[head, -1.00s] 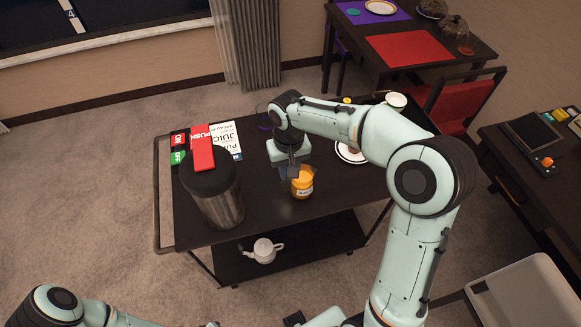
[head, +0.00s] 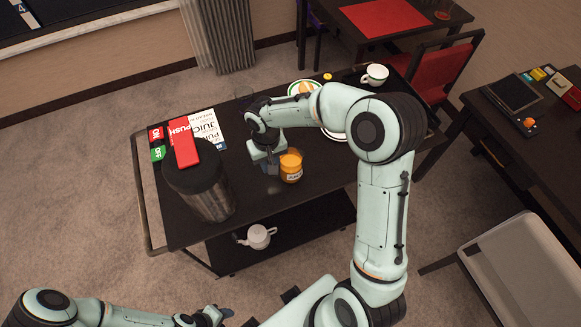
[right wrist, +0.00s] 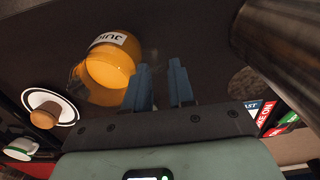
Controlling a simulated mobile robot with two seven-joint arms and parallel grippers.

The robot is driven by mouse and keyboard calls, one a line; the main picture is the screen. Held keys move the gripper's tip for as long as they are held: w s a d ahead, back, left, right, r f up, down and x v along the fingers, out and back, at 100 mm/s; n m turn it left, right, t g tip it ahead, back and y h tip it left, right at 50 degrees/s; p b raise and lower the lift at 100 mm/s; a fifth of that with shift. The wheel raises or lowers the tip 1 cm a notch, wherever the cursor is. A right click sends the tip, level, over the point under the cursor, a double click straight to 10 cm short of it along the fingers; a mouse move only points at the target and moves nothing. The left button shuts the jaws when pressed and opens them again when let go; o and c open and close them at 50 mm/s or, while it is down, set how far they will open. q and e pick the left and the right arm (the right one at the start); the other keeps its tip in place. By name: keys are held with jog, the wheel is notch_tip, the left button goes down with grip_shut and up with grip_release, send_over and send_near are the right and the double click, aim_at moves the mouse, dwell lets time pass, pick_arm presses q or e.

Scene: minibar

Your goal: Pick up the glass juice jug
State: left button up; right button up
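The glass juice jug (head: 291,168), filled with orange juice and with a white label, stands on the dark cart top in the head view. In the right wrist view the jug (right wrist: 108,62) lies to the left of my fingers, outside the gap between them. My right gripper (head: 271,168) is low beside the jug, on its left in the head view. Its two blue-grey fingers (right wrist: 161,75) are apart with nothing between them. My left gripper (head: 226,313) is at the bottom edge of the head view, and its finger opening is unclear.
A large dark-lidded metal dispenser (head: 203,190) with a red PUSH tag stands left on the cart. A white cup (head: 375,75) and plates (head: 303,88) are at the back. A white teapot (head: 258,237) sits on the lower shelf.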

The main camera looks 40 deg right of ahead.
notch_tip(320, 180, down, 4)
jog(key=shift+a+r, duration=0.1)
grip_shut()
jog(key=shift+a, duration=0.1)
dwell(1.4)
